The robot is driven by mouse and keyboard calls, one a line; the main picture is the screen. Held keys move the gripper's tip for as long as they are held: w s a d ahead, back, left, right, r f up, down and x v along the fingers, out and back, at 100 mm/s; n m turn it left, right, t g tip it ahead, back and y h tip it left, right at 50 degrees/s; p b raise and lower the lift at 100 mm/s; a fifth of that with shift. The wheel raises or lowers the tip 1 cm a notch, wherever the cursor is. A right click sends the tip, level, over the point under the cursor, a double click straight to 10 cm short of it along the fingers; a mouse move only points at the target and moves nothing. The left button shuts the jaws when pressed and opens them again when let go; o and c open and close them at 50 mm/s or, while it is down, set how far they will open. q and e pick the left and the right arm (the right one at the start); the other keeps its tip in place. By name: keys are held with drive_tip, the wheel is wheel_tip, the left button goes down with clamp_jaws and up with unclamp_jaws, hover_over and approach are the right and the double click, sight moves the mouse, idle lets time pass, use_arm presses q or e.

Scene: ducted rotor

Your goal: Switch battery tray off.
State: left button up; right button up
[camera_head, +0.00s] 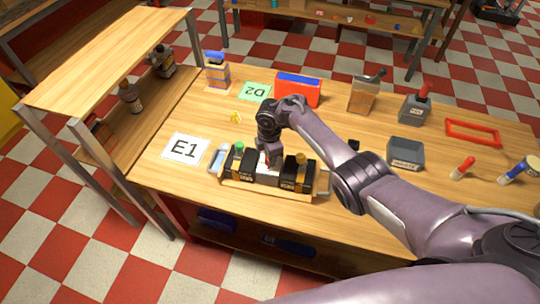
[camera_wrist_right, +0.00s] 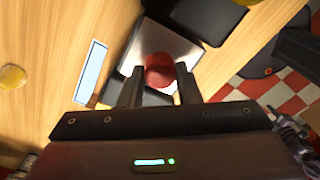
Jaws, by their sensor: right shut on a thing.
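The battery tray (camera_head: 262,190) lies on the wooden table. It carries black batteries (camera_head: 294,176) at both sides, one with a green cap (camera_head: 239,147) and one with a yellow cap (camera_head: 301,157), and a pale block between them. My right gripper (camera_head: 268,160) points down over the tray's middle. In the right wrist view its two fingers (camera_wrist_right: 160,88) are on either side of a round red knob (camera_wrist_right: 160,70) in front of a grey metal plate (camera_wrist_right: 168,40). They are shut on the knob. The knob's setting cannot be told. My left gripper is not in view.
An E1 card (camera_head: 186,149) lies left of the tray, and a D2 card (camera_head: 254,91) lies behind it. A red and blue box (camera_head: 297,90) and a grey bin (camera_head: 405,154) stand behind and to the right. A wooden shelf (camera_head: 110,60) borders the left.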

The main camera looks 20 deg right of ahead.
idle(0.5)
drive_tip(key=o, duration=1)
wheel_tip(320, 180, up, 8)
drive_tip(key=shift+f+p, duration=0.1)
drive_tip(key=shift+p, duration=0.6)
